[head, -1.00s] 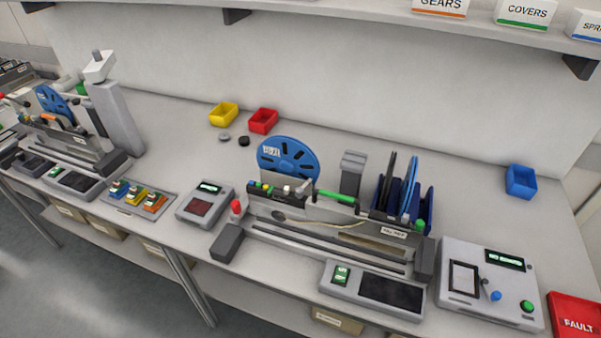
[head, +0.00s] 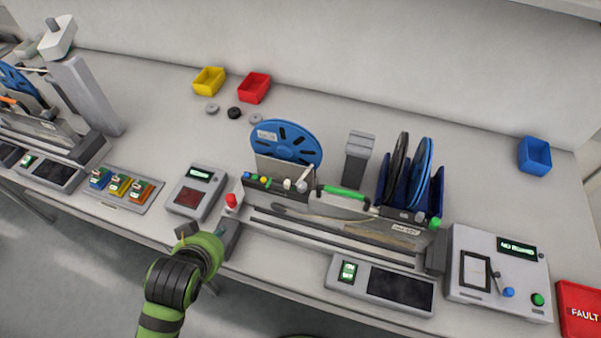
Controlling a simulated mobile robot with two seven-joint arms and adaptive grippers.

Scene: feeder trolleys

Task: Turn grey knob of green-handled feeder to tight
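The green-handled feeder (head: 330,205) sits in the trolley's rail bed at centre, with a green bar handle (head: 343,191) on top and a blue reel (head: 287,141) behind its left end. A small pale grey knob (head: 302,186) shows on the feeder's top left of the handle, near small coloured knobs; its setting is too small to read. My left gripper (head: 187,231) shows at lower left, at the end of the green and black arm, in front of the bench edge and well apart from the knob. My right gripper is out of view.
A red-topped button (head: 231,201) and a dark end block (head: 229,238) stand close to my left arm. A rack (head: 433,212) holds upright reels to the right of the feeder. A control box (head: 497,270) stands farther right. The bench behind is mostly clear.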

